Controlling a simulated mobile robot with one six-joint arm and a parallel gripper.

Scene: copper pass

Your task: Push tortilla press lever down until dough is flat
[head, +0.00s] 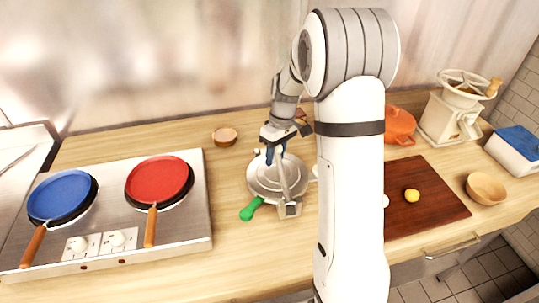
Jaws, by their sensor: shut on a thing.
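The round metal tortilla press (262,187) stands on the counter in the middle, left of my arm. The grey press lever (285,181) rises from the front block and leans over the plate, towards the back. My gripper (273,157) is above the back of the press, shut at the lever's far end. The exact contact is small and partly hidden. No dough shows between the plates.
A steel stove (190,222) with a blue pan (60,195) and a red pan (160,182) is left. A small bowl (225,138) is behind. Right are a cutting board (440,213) with a yellow item (411,195), orange pot (398,126), grinder (447,118) and wooden bowl (486,188).

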